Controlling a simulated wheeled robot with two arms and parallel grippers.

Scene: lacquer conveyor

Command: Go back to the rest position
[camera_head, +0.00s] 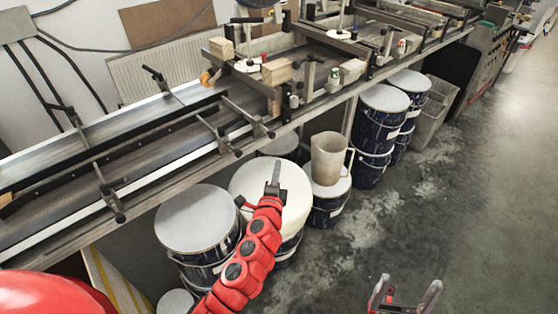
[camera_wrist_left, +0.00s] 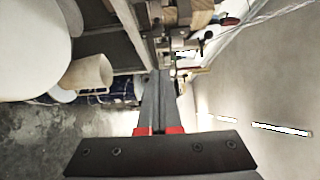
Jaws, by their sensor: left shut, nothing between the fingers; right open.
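My left gripper (camera_head: 274,176) is shut and empty at the end of my red left arm. In the head view it appears in front of a white-lidded drum (camera_head: 250,190) below the conveyor. In the left wrist view its fingers (camera_wrist_left: 158,90) are together with nothing between them. My right gripper (camera_head: 403,292) is open and empty at the bottom edge, with the bare floor behind it. Most of my right arm is out of view.
A long conveyor bench (camera_head: 150,165) runs from lower left to upper right, with clamps and wood blocks (camera_head: 277,71). Paint drums (camera_head: 380,125) and a beige jug (camera_head: 327,158) stand below it. The concrete floor (camera_head: 460,190) on the right is clear.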

